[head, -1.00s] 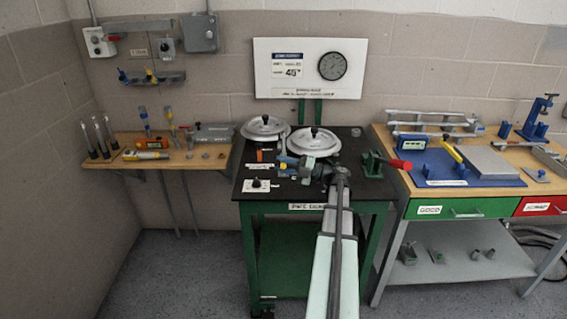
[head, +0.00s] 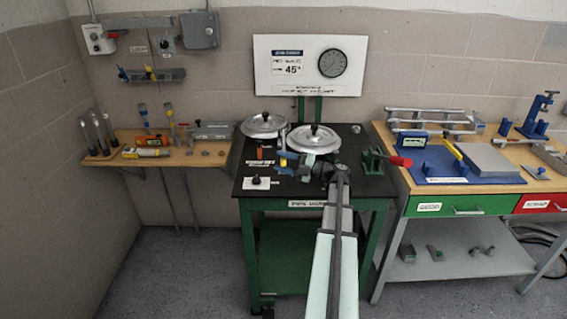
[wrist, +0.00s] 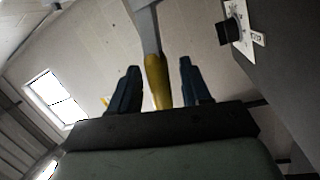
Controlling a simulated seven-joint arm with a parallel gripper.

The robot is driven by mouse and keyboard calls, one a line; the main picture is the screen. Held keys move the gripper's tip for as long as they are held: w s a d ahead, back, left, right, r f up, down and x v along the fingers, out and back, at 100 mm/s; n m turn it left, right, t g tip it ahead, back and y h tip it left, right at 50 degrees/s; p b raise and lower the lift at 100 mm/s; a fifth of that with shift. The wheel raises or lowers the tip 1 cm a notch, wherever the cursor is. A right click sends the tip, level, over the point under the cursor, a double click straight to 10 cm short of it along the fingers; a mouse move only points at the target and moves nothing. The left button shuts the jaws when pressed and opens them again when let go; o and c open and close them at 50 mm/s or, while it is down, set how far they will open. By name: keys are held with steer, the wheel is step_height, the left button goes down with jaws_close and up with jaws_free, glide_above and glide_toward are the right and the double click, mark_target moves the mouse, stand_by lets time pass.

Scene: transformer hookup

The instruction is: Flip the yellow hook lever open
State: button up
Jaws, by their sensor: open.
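The yellow hook lever (wrist: 157,82) shows in the wrist view as a yellow grip on a grey shaft, lying between my two dark blue fingers. My gripper (wrist: 160,68) is open around it, with a gap visible on both sides. In the head view my gripper (head: 284,163) is over the left part of the black-topped cart (head: 350,184), in front of the silver lids. The lever is small there and mostly hidden by my fingers, so its angle cannot be told.
Two silver lids (head: 313,140) sit at the back of the cart. A white card with a black knob (head: 257,183) lies left of my gripper. A wooden shelf (head: 180,160) is farther left.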

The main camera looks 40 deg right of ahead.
step_height(320, 180, up, 10)
steer(key=shift+f, duration=0.1)
stand_by(0.4)
steer(key=shift+o, duration=0.2)
steer(key=shift+w+a, duration=0.1)
steer(key=w+a+r+n+g+h, duration=0.1)
steer(key=w+a+r+n+g, duration=0.2)
steer(key=r, duration=0.5)
steer(key=w+a+r+n+g+h, duration=0.1)
steer(key=w+a+r+n+g, duration=0.2)
steer(key=r, duration=0.5)
steer(key=m+g+h, duration=0.6)
steer(key=g+h, duration=0.1)
steer(key=h, duration=0.1)
glide_above(283, 159)
steer(key=s+d, duration=0.2)
steer(key=d, duration=0.1)
step_height(283, 159, down, 8)
steer(key=x, duration=1.3)
steer(key=shift+w+a+f, duration=0.1)
steer(key=shift+f, duration=0.15)
